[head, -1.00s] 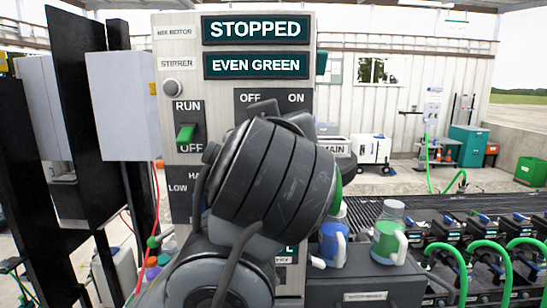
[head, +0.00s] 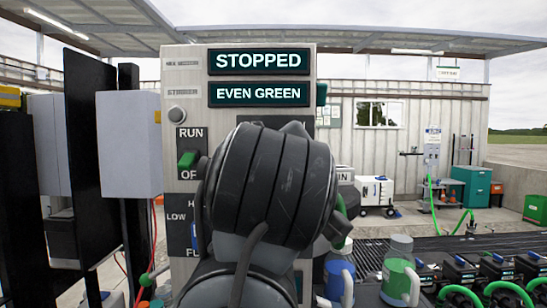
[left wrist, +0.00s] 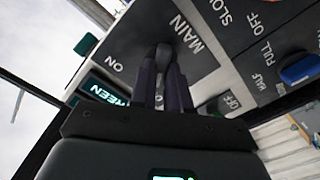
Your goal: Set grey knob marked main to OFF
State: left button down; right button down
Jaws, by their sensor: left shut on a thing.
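My left gripper (left wrist: 163,75) is shut on the knob, one finger on each side. Much of the knob is behind the fingers, and I cannot tell exactly where it points. In the head view my left arm's wrist covers the knob and gripper. The display there reads STOPPED (head: 261,61). My right gripper is not in view.
A green RUN/OFF switch (head: 188,160) is left of my wrist on the panel. Bottles (head: 400,280) stand at lower right, beside several hose fittings.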

pick_arm(q)
jog(key=shift+r, duration=0.15)
jog(key=c, duration=1.1)
grip_release()
jog(key=shift+s, duration=0.15)
jog(key=s+b, duration=0.1)
jog(key=s, duration=0.9)
jog(key=shift+s+b, duration=0.3)
jog(key=shift+a, duration=0.1)
